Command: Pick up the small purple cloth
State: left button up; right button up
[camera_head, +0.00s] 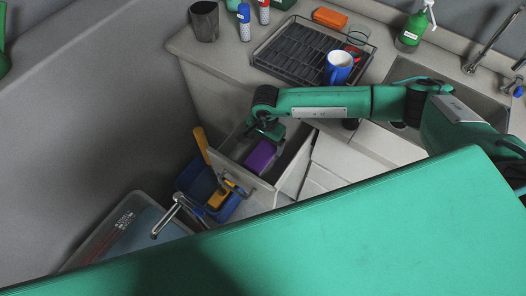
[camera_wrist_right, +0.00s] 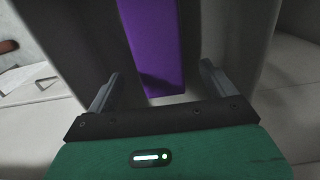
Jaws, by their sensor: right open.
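The small purple cloth (camera_head: 261,156) lies inside an open drawer (camera_head: 283,182) below the counter. In the right wrist view the purple cloth (camera_wrist_right: 151,45) shows as a flat purple strip ahead of the fingers. My right gripper (camera_head: 270,133) reaches down into the drawer from above, over the cloth. In the right wrist view my right gripper (camera_wrist_right: 160,88) is open, with the cloth's near end between the lines of its two fingers. I cannot tell whether the fingers touch it. My left gripper is not in view.
A blue bin (camera_head: 205,183) with yellow-handled items stands left of the drawer. A grey container (camera_head: 113,232) stands lower left. On the counter are a dish rack (camera_head: 290,62), a blue mug (camera_head: 339,67), a dark cup (camera_head: 204,22) and a green spray bottle (camera_head: 411,32). Drawer walls surround the cloth.

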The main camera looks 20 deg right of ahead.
aim_at(266, 148)
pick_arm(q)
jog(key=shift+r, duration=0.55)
pick_arm(e)
jog(key=shift+f, duration=1.45)
jog(key=c, duration=1.1)
